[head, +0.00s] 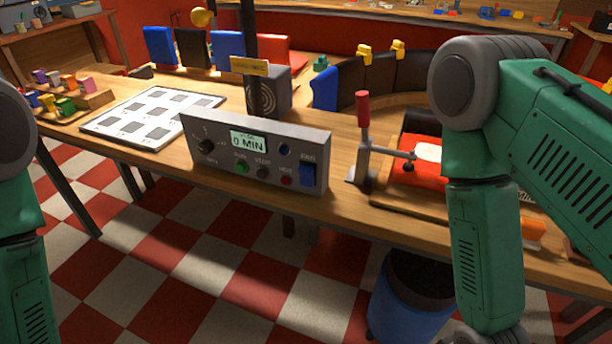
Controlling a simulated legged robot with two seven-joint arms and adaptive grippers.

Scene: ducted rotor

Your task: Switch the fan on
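A grey control box (220,170) stands at the front edge of the wooden table, its panel facing me. On its right end is a blue rocker switch (307,175) under a label that seems to read "FAN". The panel also has a display (248,141) showing "0 MIN", a black knob (206,146), a green button (242,168), a dark button (262,173) and a red button (286,181). My two green arms show at the left and right edges. Both grippers are outside the view. The fan's rotor is not clearly identifiable.
A red-handled lever clamp (363,125) stands right of the box. A white sheet with grey squares (150,115) lies on the left. A dark speaker-like box (264,92) is behind. A blue bin (405,300) stands below the table. The floor before the table is clear.

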